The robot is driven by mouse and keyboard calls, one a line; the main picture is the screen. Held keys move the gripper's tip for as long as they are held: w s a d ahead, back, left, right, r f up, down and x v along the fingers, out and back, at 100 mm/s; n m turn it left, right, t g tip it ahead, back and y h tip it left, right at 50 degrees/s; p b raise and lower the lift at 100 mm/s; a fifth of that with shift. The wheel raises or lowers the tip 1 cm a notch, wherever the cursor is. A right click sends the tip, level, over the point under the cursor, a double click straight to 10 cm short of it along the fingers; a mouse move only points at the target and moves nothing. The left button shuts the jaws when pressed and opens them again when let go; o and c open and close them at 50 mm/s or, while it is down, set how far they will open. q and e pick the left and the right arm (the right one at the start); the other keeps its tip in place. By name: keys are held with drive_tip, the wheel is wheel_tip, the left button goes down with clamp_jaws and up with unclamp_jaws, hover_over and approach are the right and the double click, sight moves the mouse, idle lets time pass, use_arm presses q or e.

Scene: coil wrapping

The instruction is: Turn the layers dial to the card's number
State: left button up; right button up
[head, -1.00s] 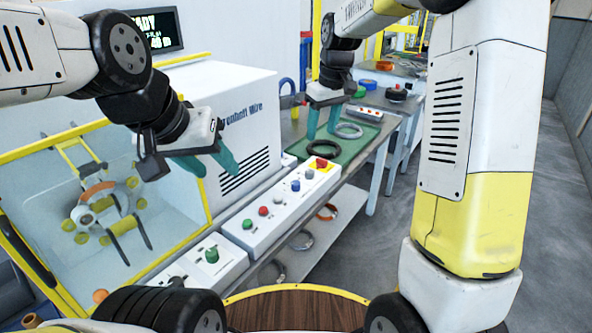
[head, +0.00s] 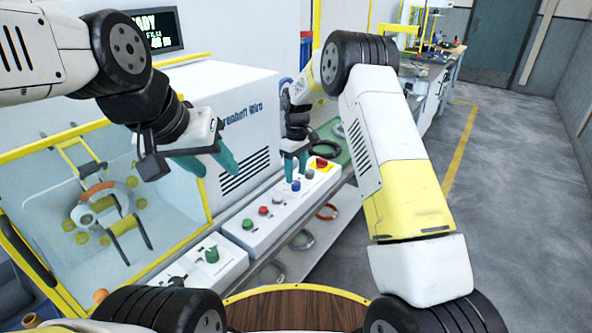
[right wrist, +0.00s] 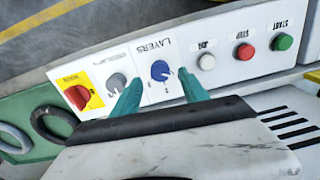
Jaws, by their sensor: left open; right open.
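The layers dial (head: 296,186) is a small blue knob on the white control panel. In the right wrist view the dial (right wrist: 160,70) sits under the printed word LAYERS, with scale marks too small to read. My right gripper (head: 296,177) is open and points down over it. In the right wrist view its teal fingertips (right wrist: 161,90) stand on either side of the dial; I cannot tell whether they touch it. My left gripper (head: 212,170) is open and empty in front of the white machine. I cannot make out a card with a number.
Beside the dial are a grey knob (right wrist: 116,82), a red emergency switch (right wrist: 78,96) on yellow, and white, red and green buttons (right wrist: 283,42). A green tray (right wrist: 20,112) with dark rings adjoins the panel. The winding machine (head: 235,130) stands behind. A screen (head: 158,28) hangs above.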

sight(296, 182)
drive_tip(key=shift+f, duration=1.65)
drive_tip(key=shift+c, duration=0.4)
clamp_jaws()
drive_tip(key=shift+m, duration=0.4)
drive_tip(key=m, duration=0.5)
drive_tip(key=shift+m, duration=0.3)
drive_tip(key=m, duration=0.5)
drive_tip(key=shift+m, duration=0.3)
